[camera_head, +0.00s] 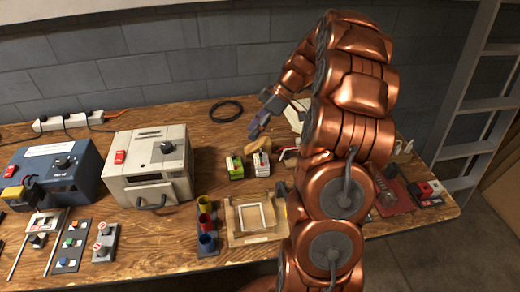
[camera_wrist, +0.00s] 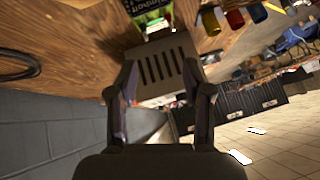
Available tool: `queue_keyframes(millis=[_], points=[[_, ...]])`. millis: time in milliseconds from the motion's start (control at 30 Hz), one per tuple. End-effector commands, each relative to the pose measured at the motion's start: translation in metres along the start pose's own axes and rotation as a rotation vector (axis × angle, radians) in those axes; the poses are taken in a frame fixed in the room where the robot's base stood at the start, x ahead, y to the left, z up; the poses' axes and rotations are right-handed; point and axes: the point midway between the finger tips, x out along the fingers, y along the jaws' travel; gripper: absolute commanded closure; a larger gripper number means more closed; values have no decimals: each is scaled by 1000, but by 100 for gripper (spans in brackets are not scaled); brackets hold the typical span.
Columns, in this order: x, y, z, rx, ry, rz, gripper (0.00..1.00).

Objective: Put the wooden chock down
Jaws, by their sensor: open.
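A tan wooden block that looks like the chock (camera_head: 258,146) lies on the wooden bench, just below my gripper (camera_head: 259,127). In the wrist view my gripper (camera_wrist: 160,88) has its two dark fingers apart. A greyish block with dark slots (camera_wrist: 160,68) shows between and beyond the fingertips. I cannot tell whether this slotted block is the chock or a neighbouring unit. Whether either finger touches it is also unclear.
A green unit (camera_head: 235,168) and a white unit (camera_head: 262,165) stand close in front of the tan block. Colored cups (camera_head: 206,228) and a wooden tray (camera_head: 234,234) are nearer the front. A black cable ring (camera_head: 225,110) lies behind, left of my gripper, with bare bench around it.

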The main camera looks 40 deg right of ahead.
Motion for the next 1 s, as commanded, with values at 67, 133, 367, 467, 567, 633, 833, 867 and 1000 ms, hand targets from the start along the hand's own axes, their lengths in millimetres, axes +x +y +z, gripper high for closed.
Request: queue_keyframes(millis=[67, 133, 367, 467, 567, 633, 833, 867, 1000], points=[[-6, 23, 23, -46, 39, 26, 50], [-12, 40, 40, -92, 68, 49, 50], [-27, 73, 82, -205, 123, 113, 50], [-30, 78, 90, -229, 132, 127, 50], [-28, 81, 93, -240, 136, 132, 50], [-22, 82, 92, -241, 135, 134, 50], [8, 84, 87, -238, 135, 129, 50], [13, 85, 86, -239, 135, 130, 50], [28, 87, 84, -239, 136, 131, 50]])
